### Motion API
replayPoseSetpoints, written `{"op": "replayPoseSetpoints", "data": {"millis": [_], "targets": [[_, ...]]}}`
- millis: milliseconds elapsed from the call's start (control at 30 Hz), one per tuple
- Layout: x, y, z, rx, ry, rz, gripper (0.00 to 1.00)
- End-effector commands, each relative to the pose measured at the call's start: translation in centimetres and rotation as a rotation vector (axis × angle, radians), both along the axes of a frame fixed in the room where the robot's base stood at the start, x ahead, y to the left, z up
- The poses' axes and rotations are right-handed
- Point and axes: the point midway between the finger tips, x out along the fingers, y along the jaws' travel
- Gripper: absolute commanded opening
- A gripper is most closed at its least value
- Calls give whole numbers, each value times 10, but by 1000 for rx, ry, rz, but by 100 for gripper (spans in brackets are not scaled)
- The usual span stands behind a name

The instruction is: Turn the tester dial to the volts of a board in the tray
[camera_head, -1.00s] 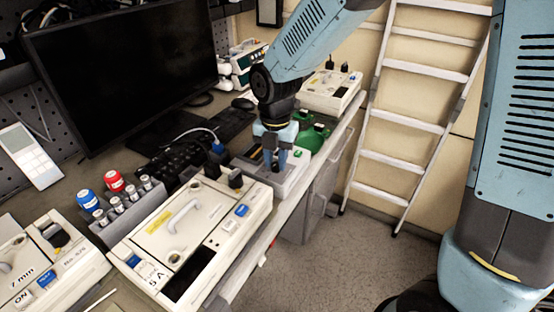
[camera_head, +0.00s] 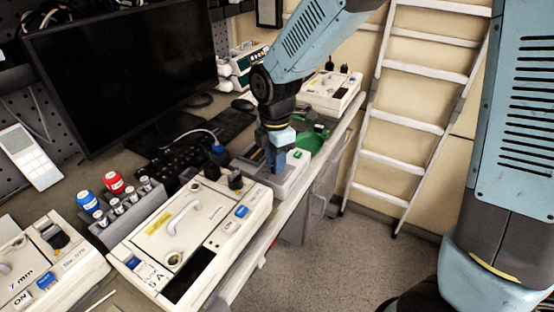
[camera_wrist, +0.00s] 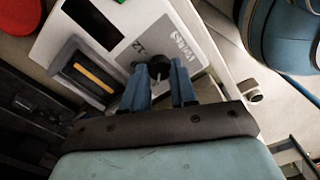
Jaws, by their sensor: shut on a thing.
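The tester (camera_head: 291,186) is a light grey box on the bench in the head view, under my gripper (camera_head: 277,170). The two blue fingers of my gripper (camera_wrist: 160,92) are shut on the dial, one on each side. A slot with a yellow strip (camera_wrist: 94,78) and a dark window (camera_wrist: 92,22) are beside it. I cannot make out the dial's exact setting, a tray, or the volts on any board.
Green items (camera_head: 313,137) lie just behind the tester. Floor is open on the right.

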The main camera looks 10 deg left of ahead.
Motion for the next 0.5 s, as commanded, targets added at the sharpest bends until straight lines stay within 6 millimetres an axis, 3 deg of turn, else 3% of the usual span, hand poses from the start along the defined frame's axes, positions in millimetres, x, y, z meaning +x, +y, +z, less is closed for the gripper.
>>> {"op": "replayPoseSetpoints", "data": {"millis": [500], "targets": [[-1, -1, 0, -3, 1, -531, 0]]}}
